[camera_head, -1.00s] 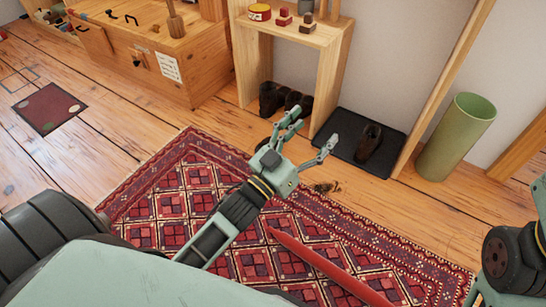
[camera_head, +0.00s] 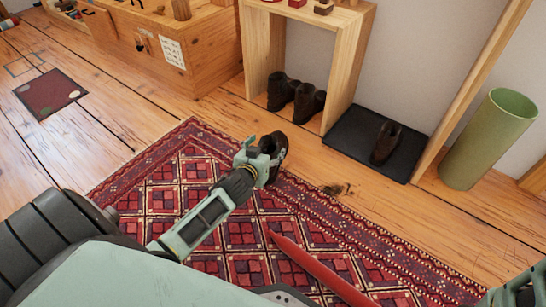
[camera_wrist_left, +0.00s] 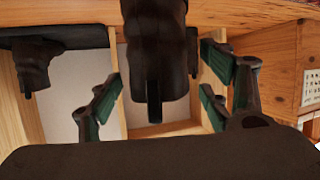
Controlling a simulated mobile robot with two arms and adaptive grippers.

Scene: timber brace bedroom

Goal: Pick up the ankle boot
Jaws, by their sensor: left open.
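A dark brown ankle boot (camera_head: 274,150) stands at the far edge of the patterned rug, partly hidden by my left gripper (camera_head: 258,157). In the left wrist view the boot (camera_wrist_left: 153,60) is between the two open sets of fingers, with visible gaps to both sides. My left gripper (camera_wrist_left: 160,100) is open and holds nothing. Two more dark boots (camera_head: 283,90) stand under the wooden shelf, and a single dark shoe (camera_head: 386,142) is on the black tray. Part of my right gripper (camera_head: 518,290) shows at the lower right corner; its jaw state is unclear.
The wooden shelf (camera_head: 352,62) stands behind the boot. The black tray (camera_head: 350,137) and a green cylinder bin (camera_head: 487,140) are to its right. A wooden chest (camera_head: 215,50) is at the back left. The red patterned rug (camera_head: 160,200) lies flat, with bare floor around it.

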